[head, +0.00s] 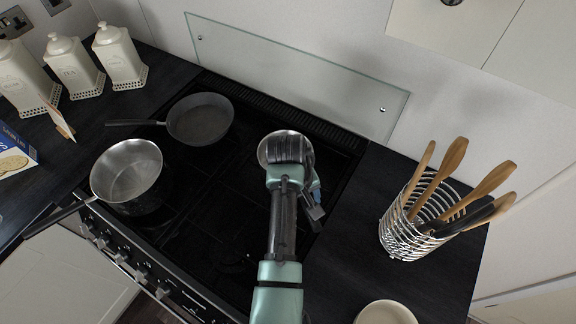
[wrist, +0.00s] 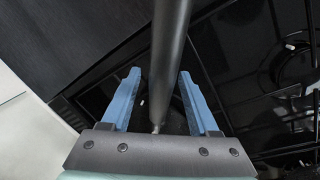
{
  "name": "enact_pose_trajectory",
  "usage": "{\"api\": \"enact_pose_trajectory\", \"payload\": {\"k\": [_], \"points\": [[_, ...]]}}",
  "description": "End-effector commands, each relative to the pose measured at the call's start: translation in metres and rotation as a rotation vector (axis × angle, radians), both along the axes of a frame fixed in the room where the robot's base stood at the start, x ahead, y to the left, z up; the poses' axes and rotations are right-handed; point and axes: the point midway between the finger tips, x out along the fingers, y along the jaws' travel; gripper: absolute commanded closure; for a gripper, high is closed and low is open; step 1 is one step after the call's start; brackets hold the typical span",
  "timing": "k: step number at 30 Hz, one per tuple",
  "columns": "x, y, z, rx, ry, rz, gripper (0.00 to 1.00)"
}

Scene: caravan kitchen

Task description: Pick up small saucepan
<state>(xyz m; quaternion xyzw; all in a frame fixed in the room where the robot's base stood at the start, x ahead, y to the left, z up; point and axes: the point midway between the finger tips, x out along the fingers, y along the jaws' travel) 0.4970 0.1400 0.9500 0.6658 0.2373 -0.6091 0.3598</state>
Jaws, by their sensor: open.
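The small saucepan (head: 265,152) is on the right part of the hob in the head view, a metal pan mostly hidden behind my wrist. My gripper (wrist: 160,76) is open in the wrist view, with its two blue fingers apart. A long dark handle (wrist: 171,45), seemingly the small saucepan's, runs down from the top of the wrist view and lies between the fingers. No grip on it shows; gaps are visible on both sides. In the head view a little of the blue fingers (head: 316,190) shows to the right of my wrist.
A larger saucepan (head: 127,172) and a dark frying pan (head: 200,120) stand on the left of the black hob (head: 200,225). A wire utensil holder (head: 405,238) with wooden tools and a cream bowl (head: 386,313) are on the right worktop. A glass splashback (head: 300,75) stands behind.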

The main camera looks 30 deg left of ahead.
Motion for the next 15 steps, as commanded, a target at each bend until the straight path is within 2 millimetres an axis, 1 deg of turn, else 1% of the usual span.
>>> {"api": "enact_pose_trajectory", "payload": {"k": [3, 9, 11, 15], "points": [[0.0008, -0.0011, -0.0062, 0.000, 0.000, -0.001, 0.39], [0.0009, -0.0010, -0.0066, 0.001, -0.001, -0.001, 0.39], [0.0010, -0.0011, -0.0064, 0.001, -0.001, -0.001, 0.50], [0.0009, -0.0009, -0.0063, 0.001, -0.001, -0.001, 0.75]]}}
